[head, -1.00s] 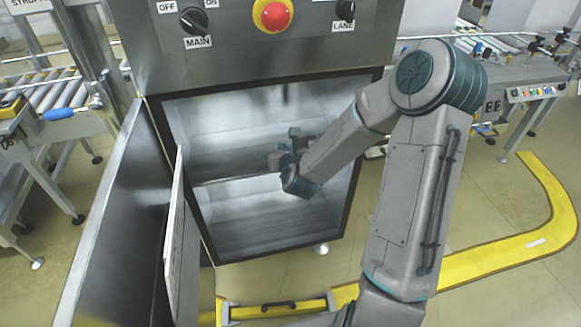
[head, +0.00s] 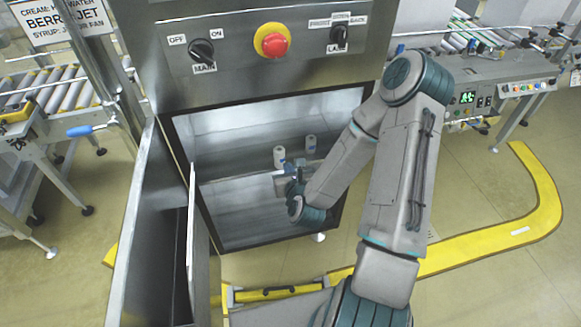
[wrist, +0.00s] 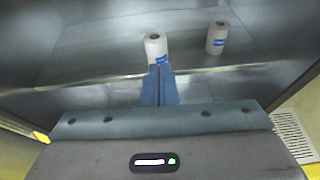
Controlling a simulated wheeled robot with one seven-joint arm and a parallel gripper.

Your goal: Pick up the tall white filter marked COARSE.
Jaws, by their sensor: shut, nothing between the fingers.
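Two white cylinders with blue labels stand upright on the shelf inside the open steel cabinet. The left cylinder (head: 279,157) also shows in the wrist view (wrist: 155,48), right beyond my fingertips. The right cylinder (head: 311,144) also shows in the wrist view (wrist: 217,38), a little farther back. The writing on both labels is too small to read, so I cannot tell which is marked COARSE. My gripper (wrist: 160,72) is shut and empty, its blue fingers pointing at the left cylinder's base. In the head view my gripper (head: 290,170) is at the shelf's front.
The shelf (head: 235,165) has bare room left of the cylinders. The cabinet's open door (head: 150,220) stands at the left. A control panel with a red stop button (head: 272,41) is above the opening. A conveyor (head: 490,75) is at the right.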

